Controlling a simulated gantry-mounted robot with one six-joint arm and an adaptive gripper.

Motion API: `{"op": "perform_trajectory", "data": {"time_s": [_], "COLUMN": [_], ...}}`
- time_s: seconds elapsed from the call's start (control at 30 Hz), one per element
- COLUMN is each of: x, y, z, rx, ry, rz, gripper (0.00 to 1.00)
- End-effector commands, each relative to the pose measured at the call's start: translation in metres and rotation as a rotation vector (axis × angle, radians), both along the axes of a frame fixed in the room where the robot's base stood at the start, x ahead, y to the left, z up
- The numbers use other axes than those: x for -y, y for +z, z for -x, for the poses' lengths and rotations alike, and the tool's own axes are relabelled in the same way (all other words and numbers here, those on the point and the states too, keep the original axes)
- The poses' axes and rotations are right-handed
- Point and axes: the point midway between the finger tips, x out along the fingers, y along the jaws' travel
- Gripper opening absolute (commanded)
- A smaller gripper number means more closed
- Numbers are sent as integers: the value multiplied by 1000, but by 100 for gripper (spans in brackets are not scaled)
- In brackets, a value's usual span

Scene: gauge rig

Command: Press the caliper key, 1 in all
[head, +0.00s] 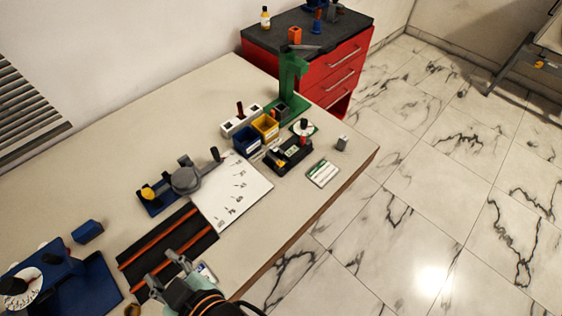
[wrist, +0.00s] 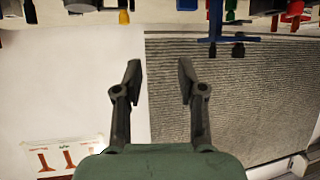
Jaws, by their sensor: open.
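A small black device (head: 289,154) with a light display, a yellow part and a red part stands on the bench in the head view. It may carry the caliper key, but the key is too small to make out for sure. My gripper (head: 162,268) is at the near edge of the bench, beside the black mat with orange strips and well apart from the black device. In the wrist view my gripper (wrist: 158,68) has its two fingers spread with nothing between them.
A white sheet (head: 236,190), a blue bin (head: 246,139), a yellow bin (head: 266,126) and a green stand (head: 286,80) are on the bench (head: 140,130). A blue rig (head: 75,285) is at lower left. The back left of the bench is clear.

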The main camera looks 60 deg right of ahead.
Motion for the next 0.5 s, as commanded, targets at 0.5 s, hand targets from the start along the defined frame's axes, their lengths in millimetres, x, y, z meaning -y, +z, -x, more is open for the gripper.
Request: {"op": "perform_trajectory", "data": {"time_s": [0.5], "x": [0], "y": [0], "z": [0], "rx": [0], "ry": [0], "rz": [0], "gripper": [0]}}
